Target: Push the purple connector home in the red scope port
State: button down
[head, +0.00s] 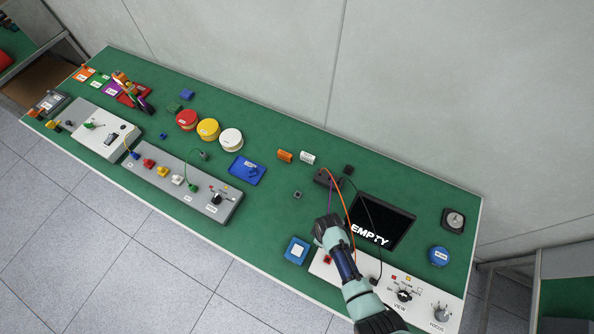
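The white scope panel (326,271) lies at the front right of the green bench. A small red port (327,260) shows near its left end, just left of my arm. My gripper (324,221) is above the bench, between the black screen and the blue square block. A thin purple cable (330,198) runs from a dark box (325,178) down to my gripper and disappears behind it. The purple connector itself is not visible; the gripper hides that end of the cable. The fingers are too small and dark to tell whether they are open or shut.
An orange cable (346,207) and a black cable (371,204) loop beside my gripper. The black screen (382,216) reads EMPTY. A blue square block (297,250) stands left of the panel. Knobs (404,295) stand on the panel to the right. Bench around (270,210) is clear.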

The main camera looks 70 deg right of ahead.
jog(key=shift+s+a+p, duration=1.45)
jog(key=shift+s+a, duration=0.9)
jog(key=shift+a, duration=0.05)
jog(key=shift+f+b, duration=0.9)
jog(key=shift+f, duration=0.15)
jog(key=c, duration=1)
grip_release()
notch_tip(320, 180, up, 12)
